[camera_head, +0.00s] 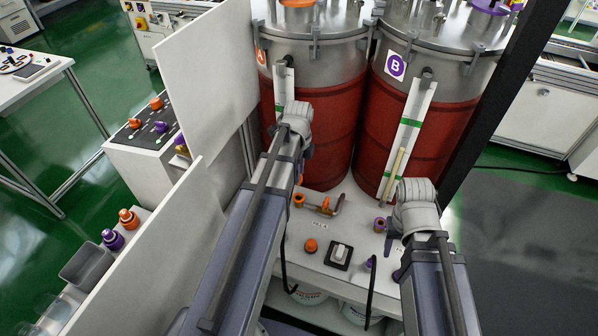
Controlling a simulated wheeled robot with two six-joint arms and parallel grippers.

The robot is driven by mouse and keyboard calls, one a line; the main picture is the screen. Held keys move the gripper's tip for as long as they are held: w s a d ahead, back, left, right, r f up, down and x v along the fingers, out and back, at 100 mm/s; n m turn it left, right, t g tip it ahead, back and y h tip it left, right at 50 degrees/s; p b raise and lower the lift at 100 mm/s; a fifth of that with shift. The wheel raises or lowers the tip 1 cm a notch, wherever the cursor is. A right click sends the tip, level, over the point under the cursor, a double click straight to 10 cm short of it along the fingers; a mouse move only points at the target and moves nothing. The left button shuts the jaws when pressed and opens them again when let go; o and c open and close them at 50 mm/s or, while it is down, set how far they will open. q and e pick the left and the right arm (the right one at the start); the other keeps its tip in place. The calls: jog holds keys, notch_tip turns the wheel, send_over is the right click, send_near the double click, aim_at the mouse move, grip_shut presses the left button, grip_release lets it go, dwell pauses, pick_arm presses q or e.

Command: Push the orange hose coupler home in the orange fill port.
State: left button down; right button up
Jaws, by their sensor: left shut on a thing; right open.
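An orange fitting (299,200), apparently the orange fill port, shows on the white bench below my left wrist, beside a brass-and-orange valve pipe (326,207). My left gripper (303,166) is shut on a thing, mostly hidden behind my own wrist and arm. A black hose (284,255) rises from the bench edge and passes behind that arm, toward the gripper. The orange hose coupler at its end cannot be made out, so its seating in the port cannot be told. My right gripper (393,242) is open, just right of a purple fitting (379,224).
Two red-and-steel tanks stand behind the bench; the right one bears a B label (396,66). An orange knob (310,245), a switch box (338,254) and a purple coupler (371,263) with a hose are at the front. White panels (205,75) stand at left.

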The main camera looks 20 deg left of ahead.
aim_at(299, 184)
pick_arm(q)
jog(key=shift+s, duration=0.15)
pick_arm(e)
jog(key=shift+s, duration=0.2)
pick_arm(q)
jog(key=shift+f+b, duration=2.85)
jog(key=shift+b, duration=0.05)
pick_arm(e)
jog(key=shift+w+f, duration=0.1)
jog(key=shift+f, duration=2.75)
pick_arm(q)
jog(key=shift+f+b, duration=1.5)
pick_arm(e)
jog(key=shift+f, duration=1.5)
pick_arm(q)
jog(key=c, duration=0.6)
grip_release()
pick_arm(e)
jog(key=shift+r, duration=0.1)
pick_arm(q)
jog(key=shift+r, duration=0.15)
notch_tip(299, 184, up, 8)
jog(key=p, duration=0.8)
pick_arm(e)
notch_tip(299, 184, up, 8)
pick_arm(q)
jog(key=shift+f, duration=0.2)
